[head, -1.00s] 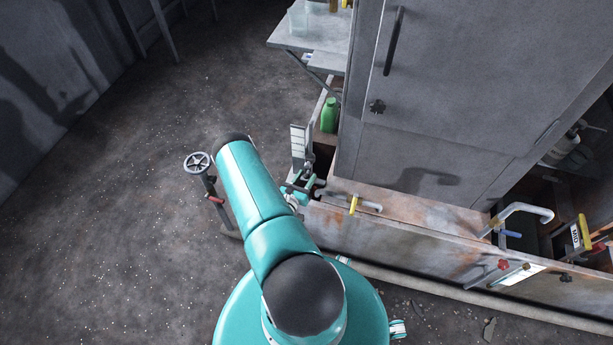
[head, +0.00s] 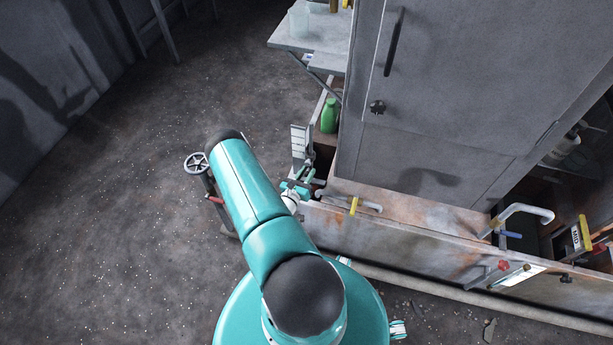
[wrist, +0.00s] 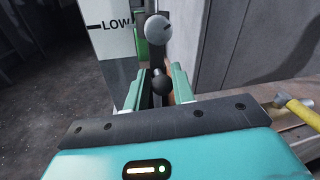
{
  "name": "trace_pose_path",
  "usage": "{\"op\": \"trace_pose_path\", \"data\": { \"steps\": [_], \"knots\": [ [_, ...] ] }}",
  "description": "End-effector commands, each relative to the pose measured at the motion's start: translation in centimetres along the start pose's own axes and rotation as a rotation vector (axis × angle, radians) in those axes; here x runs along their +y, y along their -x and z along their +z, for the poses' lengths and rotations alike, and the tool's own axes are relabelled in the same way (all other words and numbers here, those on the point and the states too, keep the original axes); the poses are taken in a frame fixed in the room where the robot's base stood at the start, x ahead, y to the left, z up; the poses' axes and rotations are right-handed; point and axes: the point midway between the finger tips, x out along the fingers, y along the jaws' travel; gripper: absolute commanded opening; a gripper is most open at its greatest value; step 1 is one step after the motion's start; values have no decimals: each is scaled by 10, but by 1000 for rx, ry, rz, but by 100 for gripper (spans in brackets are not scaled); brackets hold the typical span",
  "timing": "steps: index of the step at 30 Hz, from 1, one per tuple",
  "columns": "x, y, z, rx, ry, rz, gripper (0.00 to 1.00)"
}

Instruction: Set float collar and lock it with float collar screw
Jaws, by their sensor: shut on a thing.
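My gripper (wrist: 157,96) is shut on a small dark round knob (wrist: 160,82), which sits between its two fingers in the wrist view. I cannot tell whether this knob is the float collar screw. A larger grey round head (wrist: 158,28) stands just beyond it on a dark upright bar. The white gauge board marked LOW (wrist: 108,28) stands at the left of the fingers. In the head view, my gripper (head: 304,176) is at the foot of the gauge board (head: 299,140), partly hidden by my arm. The float collar cannot be clearly made out.
A green bottle (head: 329,115) stands behind the gauge board. A pipe with a yellow handle (head: 354,205) is close on the right, also in the wrist view (wrist: 302,115). A grey cabinet (head: 440,100) rises behind. A handwheel stand (head: 197,163) is left of my arm; open floor lies beyond.

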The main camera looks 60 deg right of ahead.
Motion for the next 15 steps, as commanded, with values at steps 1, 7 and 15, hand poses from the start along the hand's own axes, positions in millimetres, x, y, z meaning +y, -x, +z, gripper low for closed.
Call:
{"op": "trace_pose_path", "data": {
  "steps": [1,7,15],
  "knots": [
    [-4,1,8,0,8,-4,0],
    [-14,0,54,-4,3,-11,0],
    [-22,0,80,-1,1,-17,0]
  ]
}}
